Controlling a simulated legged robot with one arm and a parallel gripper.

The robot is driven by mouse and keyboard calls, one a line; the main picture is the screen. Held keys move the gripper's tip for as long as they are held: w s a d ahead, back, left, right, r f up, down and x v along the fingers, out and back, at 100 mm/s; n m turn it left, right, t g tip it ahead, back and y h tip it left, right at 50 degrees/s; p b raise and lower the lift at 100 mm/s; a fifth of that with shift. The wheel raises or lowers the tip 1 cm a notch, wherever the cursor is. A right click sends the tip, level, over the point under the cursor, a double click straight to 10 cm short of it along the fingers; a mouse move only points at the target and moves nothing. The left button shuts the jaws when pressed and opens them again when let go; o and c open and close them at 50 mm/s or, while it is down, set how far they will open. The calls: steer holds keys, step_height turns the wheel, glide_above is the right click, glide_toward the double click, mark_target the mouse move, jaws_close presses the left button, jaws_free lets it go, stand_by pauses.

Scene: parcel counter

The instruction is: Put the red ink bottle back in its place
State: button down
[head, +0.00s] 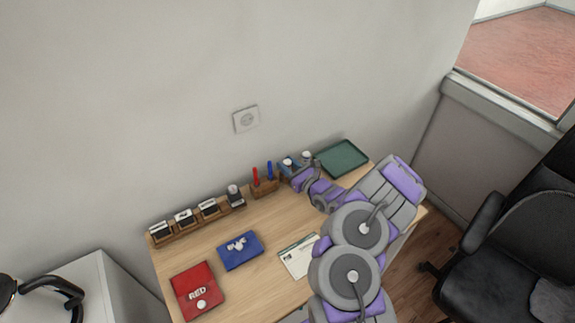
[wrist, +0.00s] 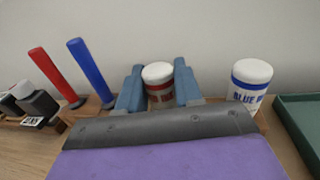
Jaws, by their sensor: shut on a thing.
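The red ink bottle (wrist: 159,88), with a white cap and a red-banded label, stands roughly upright between the two blue-grey fingers of my gripper (wrist: 159,90). My gripper is shut on it. In the head view my gripper (head: 290,167) is at the back of the desk, between the pen holder and the blue ink bottle (head: 306,157). The blue ink bottle also shows in the wrist view (wrist: 249,84), just right of the fingers and apart from them. The red bottle's base is hidden by my gripper, so I cannot tell what it rests on.
Red and blue markers (wrist: 88,70) stand in a wooden holder (head: 265,187) left of my gripper. A green tray (head: 342,158) lies at right. A stamp rack (head: 186,221), red pouch (head: 197,290), blue pouch (head: 240,251) and paper card (head: 299,256) occupy the desk (head: 270,220).

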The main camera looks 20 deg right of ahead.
steer(key=c, duration=0.9)
jaws_free()
steer(key=shift+c, duration=0.2)
steer(key=shift+p+v, duration=1.9)
steer(key=shift+v, duration=0.7)
steer(key=shift+o, duration=0.3)
steer(key=o, duration=0.5)
